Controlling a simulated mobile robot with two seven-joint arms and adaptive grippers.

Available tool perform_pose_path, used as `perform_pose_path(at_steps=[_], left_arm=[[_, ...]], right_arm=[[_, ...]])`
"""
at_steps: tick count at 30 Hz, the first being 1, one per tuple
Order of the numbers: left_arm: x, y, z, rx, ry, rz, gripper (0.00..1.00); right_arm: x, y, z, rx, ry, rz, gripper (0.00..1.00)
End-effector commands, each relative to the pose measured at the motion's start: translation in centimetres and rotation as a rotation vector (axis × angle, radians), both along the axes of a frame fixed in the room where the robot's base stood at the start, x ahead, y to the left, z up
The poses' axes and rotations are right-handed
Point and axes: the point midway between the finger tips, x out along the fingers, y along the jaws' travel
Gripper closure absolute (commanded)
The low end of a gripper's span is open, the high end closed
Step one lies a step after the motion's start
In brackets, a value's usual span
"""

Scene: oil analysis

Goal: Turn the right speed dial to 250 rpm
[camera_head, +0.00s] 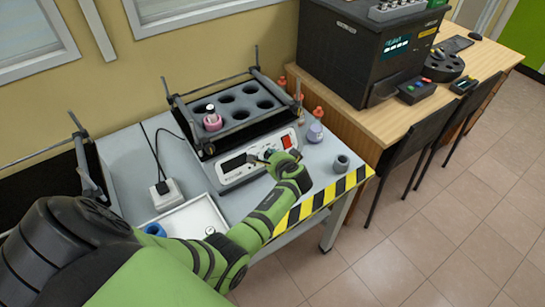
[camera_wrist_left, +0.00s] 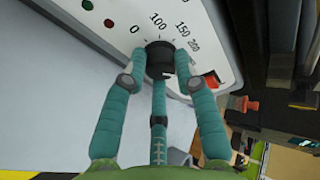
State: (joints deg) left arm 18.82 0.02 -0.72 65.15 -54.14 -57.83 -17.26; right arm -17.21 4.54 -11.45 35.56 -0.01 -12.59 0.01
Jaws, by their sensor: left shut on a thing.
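The shaker (camera_head: 243,171) stands on the grey bench, its white front panel facing me. In the left wrist view a black speed dial (camera_wrist_left: 159,57) sits on that panel, with the printed scale marks 0, 100, 150 and 200 around it. My left gripper (camera_head: 270,157) is at the panel's right part, just left of the red switch (camera_head: 287,141). In the wrist view the teal fingers of my left gripper (camera_wrist_left: 160,66) are shut on the dial from both sides. I cannot make out the dial's pointer. My right gripper is not in view.
The shaker's rack (camera_head: 236,127) holds a pink-based bottle (camera_head: 212,120). A purple-capped jar (camera_head: 315,132) and a grey cup (camera_head: 341,163) stand to the right. A white tray (camera_head: 216,208) and a power socket (camera_head: 166,194) lie left. Yellow-black tape (camera_head: 321,198) marks the front edge.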

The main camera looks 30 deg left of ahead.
Motion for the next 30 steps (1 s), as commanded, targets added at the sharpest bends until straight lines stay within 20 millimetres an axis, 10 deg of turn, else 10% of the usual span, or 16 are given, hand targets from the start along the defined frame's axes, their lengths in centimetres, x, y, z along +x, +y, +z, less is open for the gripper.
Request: perform_pose_path(at_steps=[6, 7, 9, 30], left_arm=[[0.0, 0.4, 0.2, 0.007, -0.003, 0.005, 1.0], [0.0, 0.4, 0.2, 0.007, -0.003, 0.005, 0.66], [0.0, 0.4, 0.2, 0.007, -0.003, 0.005, 0.47], [-2.3, -3.3, 2.6, -0.001, -0.005, -0.001, 0.47]], right_arm=[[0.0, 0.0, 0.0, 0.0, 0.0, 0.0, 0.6], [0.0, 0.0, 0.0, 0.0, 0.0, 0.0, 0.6], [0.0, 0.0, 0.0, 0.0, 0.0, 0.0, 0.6], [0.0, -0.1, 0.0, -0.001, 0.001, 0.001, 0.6]])
